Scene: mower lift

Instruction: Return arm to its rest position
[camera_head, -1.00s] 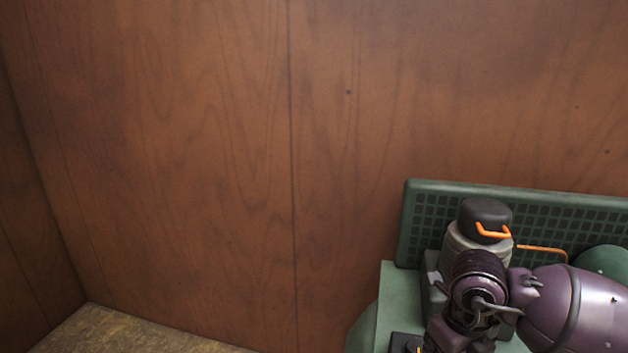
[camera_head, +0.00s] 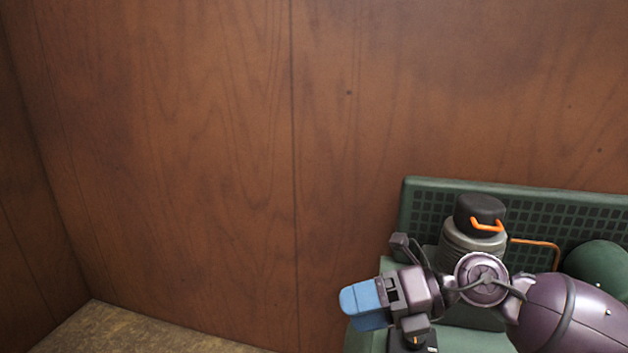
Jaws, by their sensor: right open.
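My right arm comes in from the lower right, with purple links and a dark wrist. My right gripper (camera_head: 358,305) is open, with blue fingers pointing left in front of the green mower's left end. Nothing shows between the fingers, though they are seen mostly side-on. The green mower (camera_head: 420,212) stands against the back wall at the lower right. A grey cylinder with a black cap (camera_head: 480,208) and an orange handle stands on it, behind my right wrist. My arm hides part of the mower body. My left gripper is not in view.
Brown wood-panelled walls (camera_head: 190,150) close the space at the back and left. A patch of bare brown floor (camera_head: 130,328) shows at the lower left. An orange bent rod (camera_head: 540,243) and a green dome (camera_head: 598,268) sit right of the cylinder.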

